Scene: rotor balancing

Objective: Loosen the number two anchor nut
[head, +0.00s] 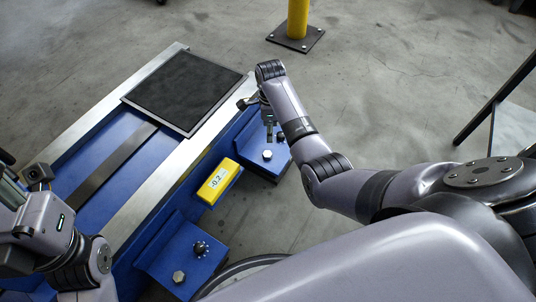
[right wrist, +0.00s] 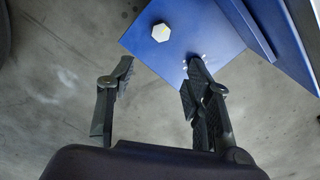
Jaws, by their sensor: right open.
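A pale hex nut (head: 267,155) sits on the blue foot plate (head: 256,166) at the far end of the machine's near side. The same nut shows in the right wrist view (right wrist: 160,32), on the blue plate ahead of my fingers. My right gripper (head: 270,130) is above this plate, open and empty; its fingers (right wrist: 161,66) are spread and apart from the nut. A second hex nut (head: 179,277) is on the nearer foot plate, beside a black round knob (head: 201,248). No numbers are legible on the nuts. My left arm is at the left edge; its fingers are not clear.
A yellow display (head: 216,182) reading about -0.2 is on the blue machine's side (head: 180,178). A black mat (head: 184,90) lies on top of the machine. A yellow post (head: 298,20) stands on the floor behind. Concrete floor is open beyond the far foot.

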